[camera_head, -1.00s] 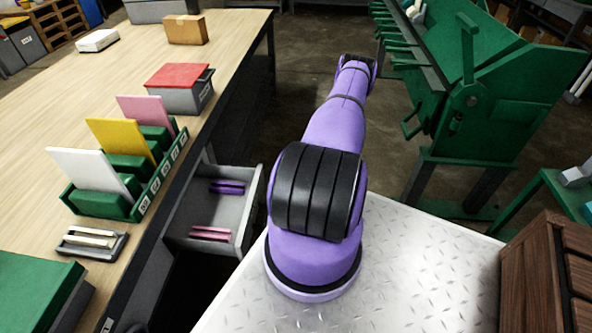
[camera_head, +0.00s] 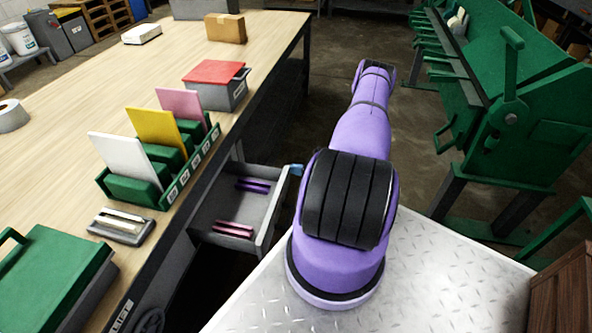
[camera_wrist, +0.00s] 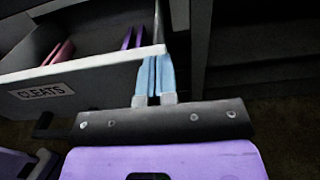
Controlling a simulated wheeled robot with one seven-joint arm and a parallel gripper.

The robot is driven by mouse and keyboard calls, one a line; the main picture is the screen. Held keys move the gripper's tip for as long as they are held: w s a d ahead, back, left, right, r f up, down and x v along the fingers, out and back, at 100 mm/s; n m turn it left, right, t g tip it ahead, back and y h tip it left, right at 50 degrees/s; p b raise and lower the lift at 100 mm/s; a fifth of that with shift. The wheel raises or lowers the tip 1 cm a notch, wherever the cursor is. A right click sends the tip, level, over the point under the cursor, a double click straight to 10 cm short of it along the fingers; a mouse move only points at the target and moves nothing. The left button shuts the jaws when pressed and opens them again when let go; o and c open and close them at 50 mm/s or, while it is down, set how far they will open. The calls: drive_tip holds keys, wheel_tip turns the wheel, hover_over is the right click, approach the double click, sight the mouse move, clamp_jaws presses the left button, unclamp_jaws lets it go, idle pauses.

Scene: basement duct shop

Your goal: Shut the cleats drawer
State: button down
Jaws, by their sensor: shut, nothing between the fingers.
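The cleats drawer (camera_head: 267,222) is a grey drawer standing open from the workbench. Purple strips and pink strips lie inside it. In the wrist view its front panel (camera_wrist: 100,82) carries a "CLEATS" label (camera_wrist: 47,91). My gripper (camera_wrist: 155,62) is shut and empty, with its blue fingers side by side across the right end of the drawer front. I cannot tell whether they touch it. In the head view a bit of the blue fingers (camera_head: 296,170) shows at the drawer's far outer corner; my arm hides the rest of the gripper.
The wooden bench top (camera_head: 60,105) holds a green rack (camera_head: 185,175) of coloured cards, a red-lidded box (camera_head: 216,85) and a green case (camera_head: 50,275). A green machine (camera_head: 520,110) stands at right, with open floor between it and the bench.

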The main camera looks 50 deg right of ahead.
drive_tip(key=x, duration=2.5)
drive_tip(key=shift+r, duration=0.15)
drive_tip(key=shift+w+a+r, duration=0.1)
drive_tip(key=shift+w, duration=0.05)
drive_tip(key=v, duration=1.5)
drive_tip(key=shift+f, duration=0.2)
drive_tip(key=shift+w, duration=0.1)
